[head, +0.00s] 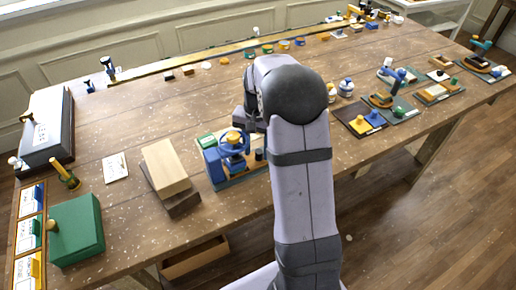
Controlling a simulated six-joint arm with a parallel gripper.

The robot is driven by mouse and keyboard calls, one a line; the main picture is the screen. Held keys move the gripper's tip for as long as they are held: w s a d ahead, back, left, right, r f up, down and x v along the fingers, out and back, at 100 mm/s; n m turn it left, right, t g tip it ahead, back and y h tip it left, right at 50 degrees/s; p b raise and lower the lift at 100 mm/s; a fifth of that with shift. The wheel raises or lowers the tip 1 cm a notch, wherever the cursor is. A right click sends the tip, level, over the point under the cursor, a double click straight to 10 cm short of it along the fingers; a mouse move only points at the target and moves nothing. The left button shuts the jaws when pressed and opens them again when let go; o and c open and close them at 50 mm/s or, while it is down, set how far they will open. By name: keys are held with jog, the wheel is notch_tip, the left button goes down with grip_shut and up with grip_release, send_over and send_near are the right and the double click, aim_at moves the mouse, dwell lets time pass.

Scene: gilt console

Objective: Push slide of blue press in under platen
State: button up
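The blue press (213,168) stands near the front edge of the wooden table, just left of my arm. My gripper (242,117) is above and behind the press, partly hidden by my dark wrist. Its fingertips are not clear, so I cannot tell whether it is open or shut.
Left of the press, a pale wooden block (166,166) lies on a darker one (183,203). A green box (77,229) and a white card (115,168) are further left. A yellow-and-dark tray (350,119) and several small stations are right.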

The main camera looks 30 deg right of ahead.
jog(key=shift+d+r, duration=0.1)
jog(key=shift+w+r+b, duration=0.1)
jog(key=shift+r+b, duration=0.2)
jog(key=shift+r, duration=0.3)
jog(key=shift+r+b, duration=0.75)
jog(key=shift+r, duration=2.25)
